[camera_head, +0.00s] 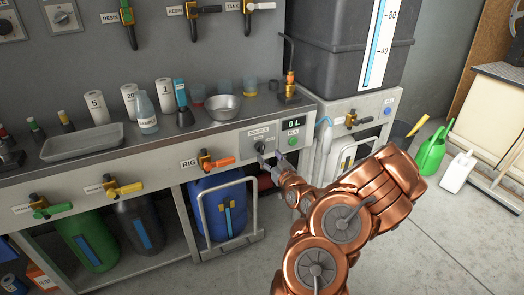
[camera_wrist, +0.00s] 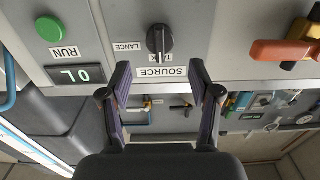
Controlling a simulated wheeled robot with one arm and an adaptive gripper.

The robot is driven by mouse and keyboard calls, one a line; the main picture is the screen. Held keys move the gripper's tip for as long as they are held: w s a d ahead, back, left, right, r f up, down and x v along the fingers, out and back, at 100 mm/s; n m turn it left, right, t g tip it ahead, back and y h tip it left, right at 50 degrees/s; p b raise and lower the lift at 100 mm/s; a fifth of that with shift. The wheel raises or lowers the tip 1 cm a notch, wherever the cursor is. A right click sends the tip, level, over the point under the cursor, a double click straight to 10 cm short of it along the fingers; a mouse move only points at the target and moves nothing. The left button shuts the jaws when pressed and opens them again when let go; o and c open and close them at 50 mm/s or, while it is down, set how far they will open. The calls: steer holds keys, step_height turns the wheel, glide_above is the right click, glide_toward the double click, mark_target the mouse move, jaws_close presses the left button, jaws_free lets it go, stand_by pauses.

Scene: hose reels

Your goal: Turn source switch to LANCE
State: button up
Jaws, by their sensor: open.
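The source switch (camera_wrist: 160,40) is a round black knob on the grey control panel, with a SOURCE label (camera_wrist: 161,72) and a LANCE label (camera_wrist: 128,47) beside it. Its pale line runs up and down in the wrist view, toward the SOURCE label and not toward LANCE. The switch also shows in the head view (camera_head: 260,146). My gripper (camera_wrist: 160,76) is open and empty, its two fingertips either side of the SOURCE label, just short of the knob. In the head view my gripper (camera_head: 272,160) is in front of the panel. Another small label is partly hidden by the knob.
A green RUN button (camera_wrist: 48,29) and a display (camera_wrist: 75,74) reading 0L are beside the switch. An orange-handled RIG valve (camera_head: 215,161) is left of it in the head view. A metal bowl (camera_head: 222,107) stands on the counter above. A blue drum (camera_head: 218,205) is below.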

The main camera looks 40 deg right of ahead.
mark_target(263, 149)
steer(key=shift+b+x, duration=0.3)
steer(key=shift+x, duration=3)
steer(key=shift+c, duration=0.2)
steer(key=c, duration=1.1)
